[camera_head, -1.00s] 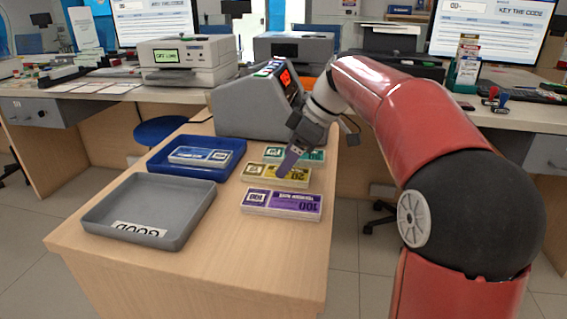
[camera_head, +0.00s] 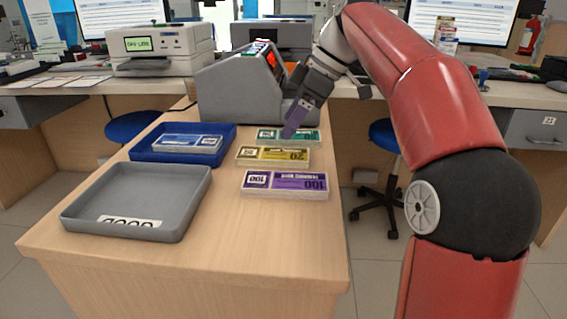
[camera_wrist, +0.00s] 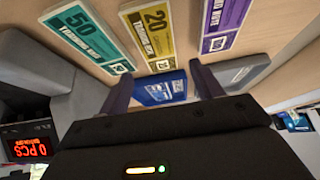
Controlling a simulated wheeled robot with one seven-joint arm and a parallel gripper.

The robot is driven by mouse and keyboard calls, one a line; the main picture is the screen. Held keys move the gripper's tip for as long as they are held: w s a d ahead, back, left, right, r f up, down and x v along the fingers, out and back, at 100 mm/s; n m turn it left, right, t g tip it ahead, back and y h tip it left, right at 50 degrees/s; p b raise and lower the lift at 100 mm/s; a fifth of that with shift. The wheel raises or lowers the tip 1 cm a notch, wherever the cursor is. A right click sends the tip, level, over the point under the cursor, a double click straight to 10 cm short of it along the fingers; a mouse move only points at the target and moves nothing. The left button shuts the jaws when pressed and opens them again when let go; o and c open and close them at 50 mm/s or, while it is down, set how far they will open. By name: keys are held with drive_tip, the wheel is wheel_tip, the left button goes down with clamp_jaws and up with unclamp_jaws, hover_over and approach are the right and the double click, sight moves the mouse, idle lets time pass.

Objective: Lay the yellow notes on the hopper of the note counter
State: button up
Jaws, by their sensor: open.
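The yellow bundle of 20 notes (camera_head: 273,156) lies flat on the wooden desk between the teal and purple bundles. It also shows in the wrist view (camera_wrist: 150,35). The grey note counter (camera_head: 236,98) stands behind the bundles, with a red-lit display. The wrist view shows that display (camera_wrist: 29,147) reading 0 PCS. My gripper (camera_head: 291,132) is open and empty, above the desk by the teal notes, just behind the yellow ones in the head view. In the wrist view its fingers (camera_wrist: 163,84) are spread apart, with nothing between them. The counter's hopper is not clearly visible.
Teal 50 notes (camera_head: 290,137) and purple 100 notes (camera_head: 285,185) flank the yellow ones. A blue tray (camera_head: 226,143) holds a blue bundle. An empty grey tray (camera_head: 190,212) labelled GOOD is at front left. The desk's front right is clear.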

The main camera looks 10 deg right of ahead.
sight(273, 153)
drive_tip(key=x, duration=0.2)
drive_tip(key=b+x, duration=0.1)
drive_tip(key=x, duration=0.4)
drive_tip(key=shift+w+d+f+b, duration=0.1)
drive_tip(key=shift+d+f+b, duration=0.1)
drive_tip(key=shift+f+b, duration=0.1)
drive_tip(key=c, duration=0.8)
